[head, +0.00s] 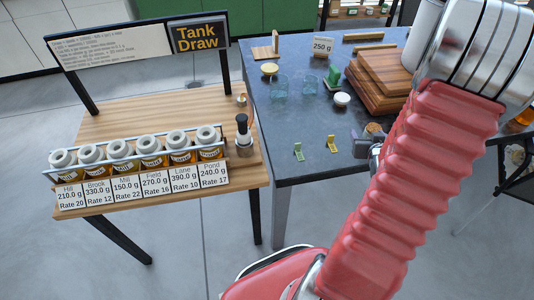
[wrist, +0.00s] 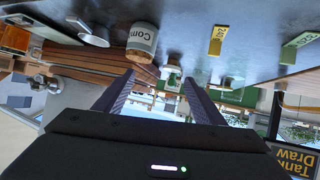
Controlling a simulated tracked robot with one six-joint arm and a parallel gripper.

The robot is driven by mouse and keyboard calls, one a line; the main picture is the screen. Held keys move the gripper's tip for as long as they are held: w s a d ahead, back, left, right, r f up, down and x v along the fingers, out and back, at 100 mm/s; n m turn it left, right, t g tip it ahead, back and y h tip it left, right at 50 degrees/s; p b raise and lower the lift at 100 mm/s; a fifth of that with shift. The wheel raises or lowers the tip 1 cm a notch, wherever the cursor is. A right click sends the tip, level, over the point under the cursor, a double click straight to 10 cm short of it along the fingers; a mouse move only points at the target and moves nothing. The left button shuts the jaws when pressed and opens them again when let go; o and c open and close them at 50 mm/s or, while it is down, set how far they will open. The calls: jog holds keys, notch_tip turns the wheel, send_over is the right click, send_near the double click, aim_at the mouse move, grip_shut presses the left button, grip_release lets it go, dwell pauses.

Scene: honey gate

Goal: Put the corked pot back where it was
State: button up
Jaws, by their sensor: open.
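The corked pot (wrist: 142,40) is a pale pot with a label reading "Com…". It appears upside down in the wrist view, standing on the dark blue table top. Its cork (head: 375,128) shows in the head view, with the body mostly hidden behind my gripper and arm. My gripper (head: 364,148) is low at the near edge of the table, just in front of the pot. In the wrist view my gripper (wrist: 158,82) is open with nothing between its fingers. The pot lies beyond the fingertips, apart from them as far as I can tell.
A white lidded jar (head: 342,100) and stacked wooden boards (head: 380,80) are behind. Glasses (head: 279,86) stand farther back. A rack of jars (head: 150,152) fills the left wooden table's front.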

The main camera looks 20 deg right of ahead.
jog(key=w+a+r+n+g+y, duration=0.1)
jog(key=w+a+r, duration=0.1)
jog(key=a+r, duration=0.6)
jog(key=w+a+r+n+g+y, duration=0.1)
jog(key=w+a+r+n+y, duration=0.3)
jog(key=a, duration=0.7)
jog(key=s+a+r+g+y, duration=0.1)
jog(key=s+a+r, duration=0.3)
jog(key=s+a, duration=0.3)
jog(key=s+a+r+g+y, duration=0.1)
jog(key=s+a+r, duration=0.4)
jog(key=a, duration=0.9)
jog(key=s, duration=0.2)
jog(key=shift+s+a+n+g, duration=0.25)
jog(key=shift+s+n+g, duration=0.05)
jog(key=shift+s+n, duration=0.1)
jog(key=shift+c, duration=0.4)
